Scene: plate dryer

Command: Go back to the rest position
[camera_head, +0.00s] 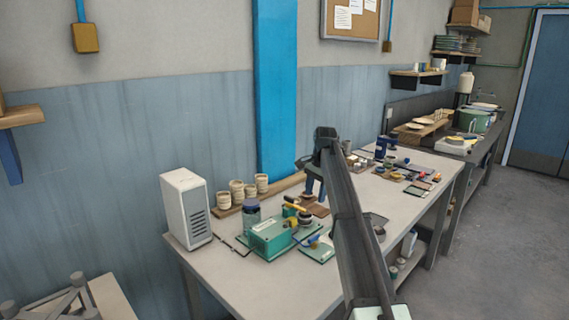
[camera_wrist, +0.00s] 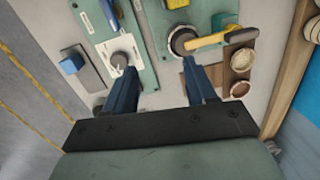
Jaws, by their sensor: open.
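My gripper (camera_head: 316,188) is in the middle of the head view, at the end of my dark arm, over the workbench (camera_head: 225,271). Its blue fingers point down. In the wrist view the two fingers (camera_wrist: 160,75) stand well apart, with nothing held between them. Below them is a green plate (camera_wrist: 152,45) carrying a dark round part with a yellow-handled tool (camera_wrist: 205,41). The pictures do not clearly show how high the fingertips are above these things.
A white vented box (camera_head: 186,206), several beige cups (camera_head: 237,190), a dark jar (camera_head: 251,213) and a green box (camera_head: 270,237) stand on the near bench. Small parts (camera_head: 404,170) lie farther along. The wall with a blue column (camera_head: 275,90) is behind; open floor (camera_head: 500,240) is right.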

